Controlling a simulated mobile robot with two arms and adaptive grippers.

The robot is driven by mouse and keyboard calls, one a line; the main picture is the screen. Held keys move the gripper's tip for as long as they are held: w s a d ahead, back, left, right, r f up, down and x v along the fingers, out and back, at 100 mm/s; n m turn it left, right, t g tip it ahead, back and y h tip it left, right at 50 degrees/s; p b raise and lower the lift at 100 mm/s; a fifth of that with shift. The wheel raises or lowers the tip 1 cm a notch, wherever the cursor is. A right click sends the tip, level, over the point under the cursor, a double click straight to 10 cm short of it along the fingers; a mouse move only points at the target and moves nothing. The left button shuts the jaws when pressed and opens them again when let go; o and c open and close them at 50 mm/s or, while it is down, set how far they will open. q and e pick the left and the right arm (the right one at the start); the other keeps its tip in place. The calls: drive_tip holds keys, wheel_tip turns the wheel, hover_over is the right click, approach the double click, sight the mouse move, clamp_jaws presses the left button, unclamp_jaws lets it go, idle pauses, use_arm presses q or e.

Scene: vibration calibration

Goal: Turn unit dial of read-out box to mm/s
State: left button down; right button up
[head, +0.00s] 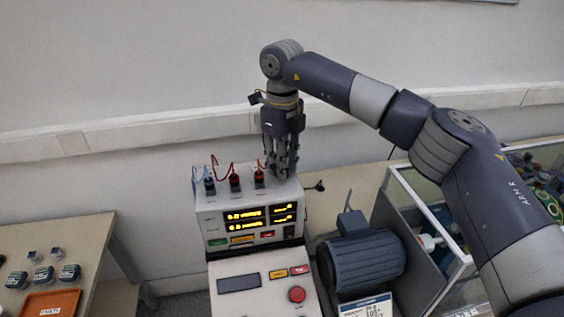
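The read-out box (215,226) is a pale box standing at the centre, with lit yellow displays (245,215) on its front. My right gripper (281,173) points down at the box's top right, close beside the connector with the orange lead (259,179). I cannot tell whether its fingers are apart or touch anything. My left gripper is not in view.
A control panel with a red button (297,294) is in front of the box. A blue-grey motor (365,262) stands to the right, beside a clear-walled bin (416,207) of parts. A side table (75,238) with small dark blocks and an orange tray (52,303) is at left.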

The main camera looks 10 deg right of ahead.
drive_tip(key=shift+o, duration=1.3)
drive_tip(key=shift+r, duration=0.1)
wheel_tip(320, 180, up, 12)
